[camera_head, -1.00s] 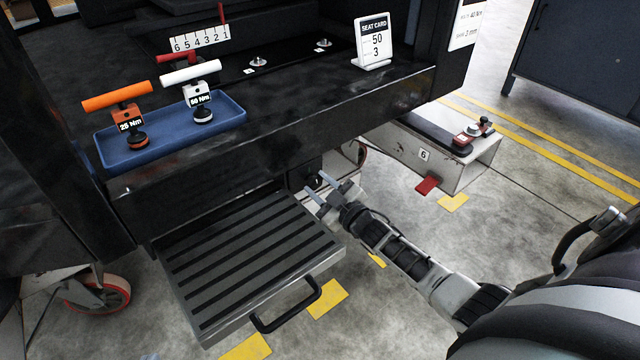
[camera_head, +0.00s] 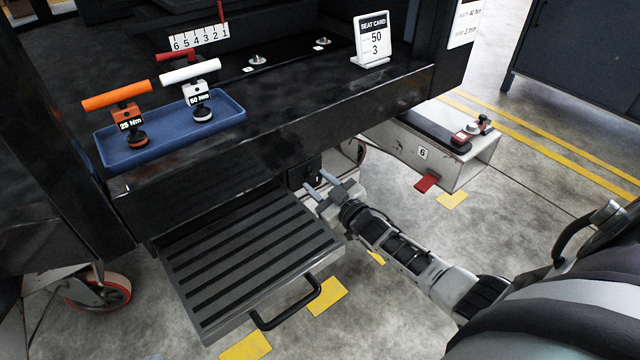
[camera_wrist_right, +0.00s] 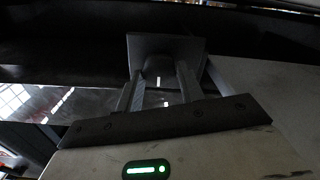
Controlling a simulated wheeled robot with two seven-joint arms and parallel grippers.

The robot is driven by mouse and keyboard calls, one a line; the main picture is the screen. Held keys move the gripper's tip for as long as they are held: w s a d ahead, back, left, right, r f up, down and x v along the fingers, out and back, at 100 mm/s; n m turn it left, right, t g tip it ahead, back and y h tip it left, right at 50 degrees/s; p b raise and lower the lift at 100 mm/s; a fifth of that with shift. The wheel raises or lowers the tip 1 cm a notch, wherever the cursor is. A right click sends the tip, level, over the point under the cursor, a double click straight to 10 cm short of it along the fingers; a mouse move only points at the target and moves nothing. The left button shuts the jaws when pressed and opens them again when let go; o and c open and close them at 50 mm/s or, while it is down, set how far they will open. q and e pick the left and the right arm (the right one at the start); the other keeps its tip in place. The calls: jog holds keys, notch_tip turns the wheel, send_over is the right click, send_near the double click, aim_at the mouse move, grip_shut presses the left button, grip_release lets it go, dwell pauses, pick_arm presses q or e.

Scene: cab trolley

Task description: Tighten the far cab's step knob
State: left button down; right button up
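The pulled-out step (camera_head: 250,255) with dark tread strips and a black handle hangs below the cab's black sill. A dark knob (camera_wrist_right: 158,66) shows in the right wrist view, in front of a dark square plate (camera_wrist_right: 166,45). In the head view the knob's area under the sill is dark and partly hidden by my gripper. My right gripper (camera_head: 318,187) is at the step's far right corner. Its fingers are apart, and in the right wrist view they (camera_wrist_right: 160,88) reach up on either side of the knob; contact cannot be told. My left gripper is out of view.
A blue tray (camera_head: 170,132) on the sill holds an orange 25 Nm driver (camera_head: 128,118) and a white 50 Nm driver (camera_head: 198,95). A seat card (camera_head: 372,40) reads 50 and 3.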

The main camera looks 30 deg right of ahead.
jog(key=o, duration=0.3)
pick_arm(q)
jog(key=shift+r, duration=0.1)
pick_arm(e)
jog(key=shift+s, duration=0.2)
pick_arm(q)
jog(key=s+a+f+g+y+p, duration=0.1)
jog(key=p, duration=0.3)
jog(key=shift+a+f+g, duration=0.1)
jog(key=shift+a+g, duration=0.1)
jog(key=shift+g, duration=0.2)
pick_arm(e)
jog(key=s+d, duration=0.1)
jog(key=s, duration=1.4)
jog(key=shift+s, duration=0.25)
jog(key=shift+d, duration=0.1)
